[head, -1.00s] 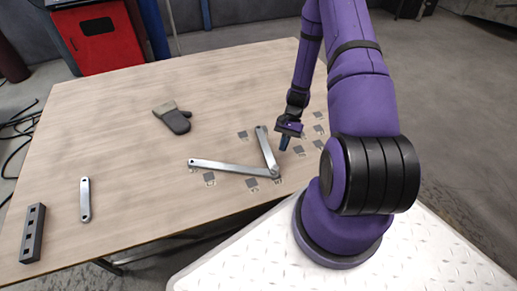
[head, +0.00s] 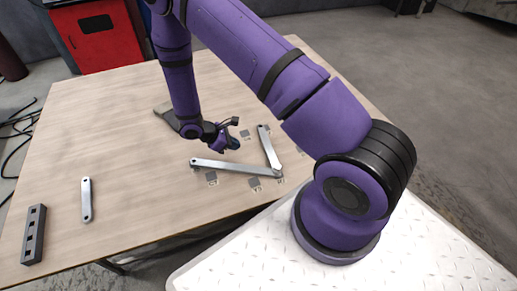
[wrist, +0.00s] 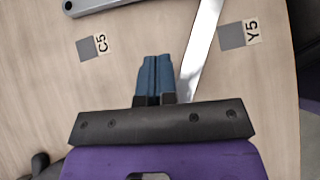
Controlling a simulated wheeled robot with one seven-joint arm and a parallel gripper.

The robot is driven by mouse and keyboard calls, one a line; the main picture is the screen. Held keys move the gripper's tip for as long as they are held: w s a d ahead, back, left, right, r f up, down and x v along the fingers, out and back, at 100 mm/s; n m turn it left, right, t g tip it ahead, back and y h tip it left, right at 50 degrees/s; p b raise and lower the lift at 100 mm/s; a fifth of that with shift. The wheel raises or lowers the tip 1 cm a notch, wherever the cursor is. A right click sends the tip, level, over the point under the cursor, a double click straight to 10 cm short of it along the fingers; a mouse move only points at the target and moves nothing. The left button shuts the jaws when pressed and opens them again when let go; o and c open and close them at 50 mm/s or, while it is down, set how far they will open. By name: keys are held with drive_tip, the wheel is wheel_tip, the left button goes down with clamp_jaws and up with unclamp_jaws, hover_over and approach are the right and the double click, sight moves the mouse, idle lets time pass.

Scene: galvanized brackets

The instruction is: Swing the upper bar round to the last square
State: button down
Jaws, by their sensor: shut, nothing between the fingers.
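Two flat metal bars meet at a pivot on the table's front right. The shorter bar (head: 269,147) points backward from it, and the longer bar (head: 235,167) runs left. My gripper (head: 233,144) is in the angle between them, shut and empty. In the wrist view, its blue fingertips (wrist: 154,75) are pressed together beside the longer bar (wrist: 202,45), and the shorter bar's holed end (wrist: 85,6) shows at top left. Grey squares lie around: C5 (wrist: 87,48) near the holed end, Y5 (wrist: 232,37) across the longer bar. Which square is last I cannot tell.
A loose short bar (head: 86,200) and a dark block with holes (head: 33,235) lie at the table's left. A glove (head: 163,109) lies behind my arm, partly hidden. The table's (head: 130,150) left middle is clear.

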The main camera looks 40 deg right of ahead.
sight(266, 149)
drive_tip(key=shift+n+t, duration=0.4)
drive_tip(key=shift+n, duration=0.1)
drive_tip(key=x, duration=0.9)
drive_tip(key=shift+w+a+f, duration=0.1)
drive_tip(key=shift+w+f, duration=0.1)
drive_tip(key=shift+w, duration=0.05)
drive_tip(key=d, duration=0.1)
drive_tip(key=s+d, duration=0.1)
drive_tip(key=d, duration=0.1)
drive_tip(key=shift+s+d, duration=0.15)
drive_tip(key=shift+d, duration=0.35)
drive_tip(key=shift+s+d, duration=0.25)
drive_tip(key=shift+d, duration=0.55)
